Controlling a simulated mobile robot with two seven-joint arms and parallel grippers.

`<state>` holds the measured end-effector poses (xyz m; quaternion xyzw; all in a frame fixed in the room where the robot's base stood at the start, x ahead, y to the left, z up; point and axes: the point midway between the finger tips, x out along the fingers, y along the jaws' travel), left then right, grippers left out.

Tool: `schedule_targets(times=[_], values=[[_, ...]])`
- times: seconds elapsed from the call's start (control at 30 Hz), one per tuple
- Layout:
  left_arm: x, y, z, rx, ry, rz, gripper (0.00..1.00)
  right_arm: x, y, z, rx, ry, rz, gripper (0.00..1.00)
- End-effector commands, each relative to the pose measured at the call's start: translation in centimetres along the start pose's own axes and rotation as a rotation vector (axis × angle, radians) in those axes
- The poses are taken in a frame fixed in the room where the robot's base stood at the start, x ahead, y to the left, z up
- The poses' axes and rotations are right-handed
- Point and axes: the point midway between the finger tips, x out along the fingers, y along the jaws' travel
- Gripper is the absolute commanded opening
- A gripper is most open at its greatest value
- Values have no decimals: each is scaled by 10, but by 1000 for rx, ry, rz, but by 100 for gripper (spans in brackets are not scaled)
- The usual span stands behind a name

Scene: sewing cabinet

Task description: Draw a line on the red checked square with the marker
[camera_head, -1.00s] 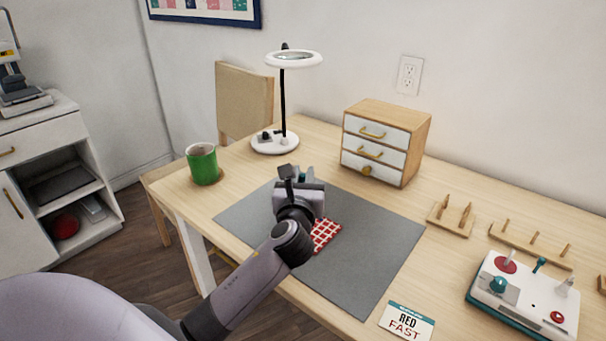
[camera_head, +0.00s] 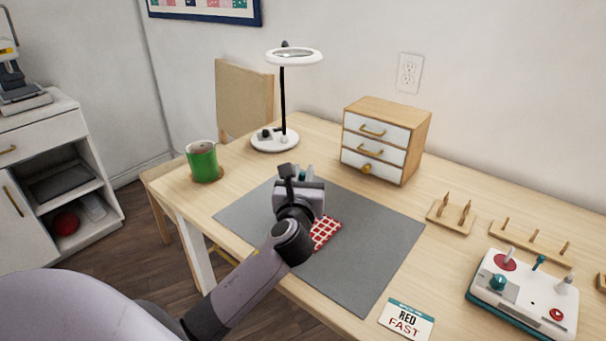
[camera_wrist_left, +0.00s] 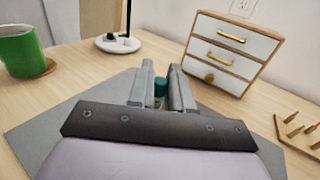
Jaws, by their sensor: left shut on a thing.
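The red checked square (camera_head: 325,232) lies on the grey mat (camera_head: 370,250), partly hidden behind my left arm. My left gripper (camera_head: 299,179) is over the mat, on the far side of the visible part of the square. It is shut on the marker, which shows only as a teal end (camera_wrist_left: 160,87) between the fingers in the left wrist view. The marker's tip is hidden, so I cannot tell whether it touches anything. My right gripper is not in view.
A green mug (camera_head: 203,163) on a coaster stands at the left. A ring lamp (camera_head: 275,141) and a small drawer cabinet (camera_head: 384,142) are behind the mat. Peg racks (camera_head: 451,217), a control box (camera_head: 523,296) and a "RED FAST" card (camera_head: 406,319) are at the right.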

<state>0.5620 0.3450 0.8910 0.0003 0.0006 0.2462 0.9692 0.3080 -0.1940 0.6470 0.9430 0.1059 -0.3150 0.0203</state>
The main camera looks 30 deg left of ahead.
Motion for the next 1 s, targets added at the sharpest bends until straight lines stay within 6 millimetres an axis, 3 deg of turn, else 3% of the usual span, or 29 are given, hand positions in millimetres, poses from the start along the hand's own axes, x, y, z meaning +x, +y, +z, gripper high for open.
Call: schedule_targets(times=[1.0], values=[[-4,-6,-4,1,2,0,0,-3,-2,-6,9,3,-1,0]])
